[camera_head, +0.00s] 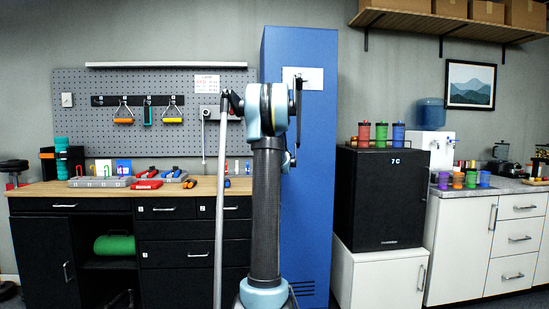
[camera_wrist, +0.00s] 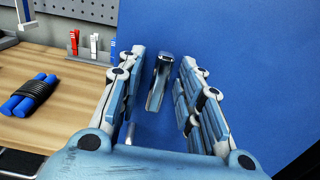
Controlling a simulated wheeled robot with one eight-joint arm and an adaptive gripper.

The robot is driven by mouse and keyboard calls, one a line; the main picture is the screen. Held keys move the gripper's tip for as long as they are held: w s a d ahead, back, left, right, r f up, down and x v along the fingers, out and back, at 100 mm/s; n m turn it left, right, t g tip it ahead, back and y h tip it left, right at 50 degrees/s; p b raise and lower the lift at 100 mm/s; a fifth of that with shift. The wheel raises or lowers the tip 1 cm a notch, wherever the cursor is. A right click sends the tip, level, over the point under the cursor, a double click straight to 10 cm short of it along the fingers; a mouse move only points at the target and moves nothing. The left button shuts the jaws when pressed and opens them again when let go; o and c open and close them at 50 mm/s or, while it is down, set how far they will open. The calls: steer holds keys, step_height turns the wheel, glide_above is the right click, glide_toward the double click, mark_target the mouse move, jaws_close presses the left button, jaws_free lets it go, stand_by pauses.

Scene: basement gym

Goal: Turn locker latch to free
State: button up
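The blue locker (camera_head: 309,190) stands tall behind my arm in the head view. Its blue face (camera_wrist: 240,60) fills much of the wrist view. A grey metal latch lever (camera_wrist: 160,80) shows against that face, long and roughly upright, leaning slightly. My gripper (camera_wrist: 163,56) is open, with one finger on each side of the lever. Gaps show between the lever and both fingers, so it is not gripped. In the head view, my arm covers part of the locker front, and I cannot make out the latch clearly.
A wooden workbench (camera_head: 100,188) with tools stands left of the locker; blue rolls tied with black cord (camera_wrist: 30,95) lie on it. A black cabinet (camera_head: 378,195) bearing coloured jars stands on the right. A pegboard (camera_head: 140,135) hangs on the wall behind the bench.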

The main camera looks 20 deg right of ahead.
jaws_close()
steer(key=shift+n, duration=0.3)
steer(key=shift+w+a+f+n, duration=0.1)
steer(key=shift+a+f+n, duration=0.1)
steer(key=shift+n, duration=2.7)
steer(key=shift+a+f+n, duration=0.15)
steer(key=shift+a+n, duration=0.1)
steer(key=shift+n, duration=2.65)
steer(key=shift+w+a+f+n, duration=0.1)
steer(key=shift+a+f+n, duration=0.1)
steer(key=shift+n, duration=2.7)
